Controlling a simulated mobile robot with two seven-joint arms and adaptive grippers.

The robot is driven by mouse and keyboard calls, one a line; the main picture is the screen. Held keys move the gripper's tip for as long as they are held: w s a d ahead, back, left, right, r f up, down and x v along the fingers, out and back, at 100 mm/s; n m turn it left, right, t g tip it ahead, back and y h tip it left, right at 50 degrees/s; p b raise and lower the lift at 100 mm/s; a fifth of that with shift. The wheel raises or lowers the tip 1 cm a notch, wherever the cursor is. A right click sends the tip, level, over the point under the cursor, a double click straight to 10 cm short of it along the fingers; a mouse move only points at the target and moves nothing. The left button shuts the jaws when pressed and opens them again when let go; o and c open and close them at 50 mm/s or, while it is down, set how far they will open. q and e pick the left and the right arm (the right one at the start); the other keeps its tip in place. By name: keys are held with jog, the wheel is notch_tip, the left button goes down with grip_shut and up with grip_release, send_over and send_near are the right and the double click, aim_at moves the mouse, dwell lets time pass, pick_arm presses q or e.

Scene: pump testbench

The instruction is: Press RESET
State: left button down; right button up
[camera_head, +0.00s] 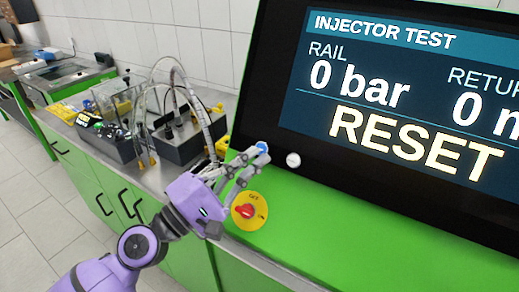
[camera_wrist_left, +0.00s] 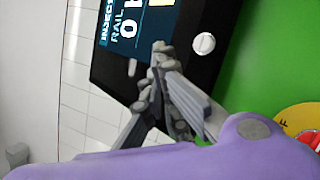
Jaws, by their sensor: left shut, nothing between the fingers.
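The word RESET (camera_head: 415,145) stands in large yellow letters on the dark screen of the injector test panel (camera_head: 265,90). A round white button (camera_head: 293,160) sits on the black panel's lower edge; it also shows in the left wrist view (camera_wrist_left: 204,43). A blue button (camera_head: 262,146) shows partly behind my fingertips, to the left of the white one. My left gripper (camera_head: 264,154) is shut and empty, its tips at the blue button and left of the white one. I cannot tell whether the tips touch. My right gripper is in neither view.
A yellow disc with a red rotary knob (camera_head: 246,211) lies just below my left gripper on the green bench surface (camera_head: 320,225). Pump equipment with hoses (camera_head: 180,130) stands on the counter to the left. The green surface right of the knob is clear.

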aim_at(261, 149)
pick_arm(q)
jog(key=shift+w+d+f, duration=0.5)
jog(key=shift+w+d, duration=0.2)
jog(key=shift+w, duration=0.2)
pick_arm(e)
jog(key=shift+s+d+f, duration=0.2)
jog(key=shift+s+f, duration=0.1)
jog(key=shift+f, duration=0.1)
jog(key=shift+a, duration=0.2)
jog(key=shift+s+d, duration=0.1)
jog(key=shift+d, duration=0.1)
pick_arm(q)
jog(key=shift+w+f, duration=0.1)
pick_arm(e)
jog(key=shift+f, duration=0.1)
pick_arm(q)
jog(key=shift+w+d+f+b, duration=0.1)
jog(key=shift+w+d+b, duration=0.1)
jog(key=shift+b, duration=0.1)
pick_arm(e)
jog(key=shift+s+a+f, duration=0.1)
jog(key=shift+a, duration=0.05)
